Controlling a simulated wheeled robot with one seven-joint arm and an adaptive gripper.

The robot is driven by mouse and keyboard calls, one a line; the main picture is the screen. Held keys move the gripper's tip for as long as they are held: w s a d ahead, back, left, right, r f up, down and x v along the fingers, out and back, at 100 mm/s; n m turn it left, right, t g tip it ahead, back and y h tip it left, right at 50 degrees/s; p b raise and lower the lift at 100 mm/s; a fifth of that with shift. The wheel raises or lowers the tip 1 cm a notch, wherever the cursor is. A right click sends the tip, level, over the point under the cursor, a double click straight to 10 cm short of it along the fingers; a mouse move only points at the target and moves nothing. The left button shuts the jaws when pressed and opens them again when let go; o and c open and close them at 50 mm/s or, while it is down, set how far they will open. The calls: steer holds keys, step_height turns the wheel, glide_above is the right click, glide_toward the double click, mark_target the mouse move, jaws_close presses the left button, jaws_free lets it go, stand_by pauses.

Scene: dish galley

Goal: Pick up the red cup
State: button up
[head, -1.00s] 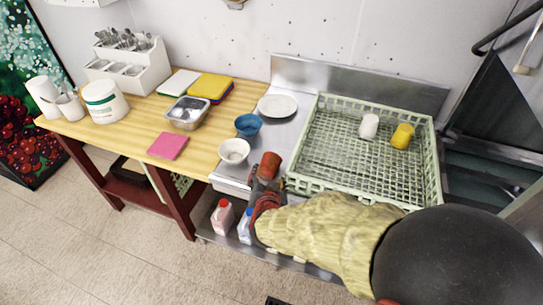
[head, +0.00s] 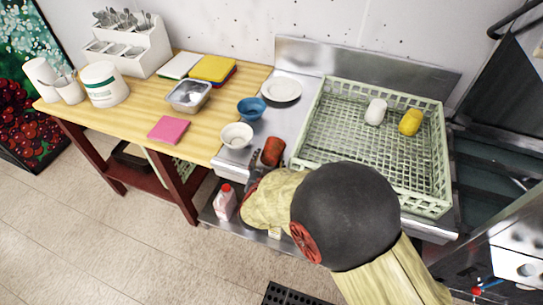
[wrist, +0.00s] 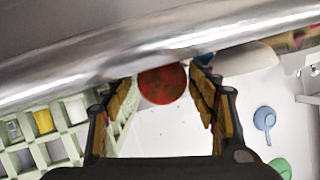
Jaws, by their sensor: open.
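The red cup (head: 273,151) is at the front of the steel counter, beside the left front corner of the dish rack, in the head view. In the wrist view the cup (wrist: 162,88) shows as a red disc between the fingertips. My gripper (wrist: 162,78) is open, with one finger on each side of the cup; I cannot tell whether either touches it. In the head view my gripper (head: 256,164) is just in front of the cup at the counter's front edge, mostly hidden by my arm.
The green dish rack (head: 311,119) holds a white cup (head: 376,112) and a yellow cup (head: 411,122). A red-capped bottle (head: 225,203) is on the lower shelf.

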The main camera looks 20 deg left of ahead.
steer(key=shift+w, duration=0.25)
steer(key=shift+c, duration=1.2)
steer(key=c, duration=0.7)
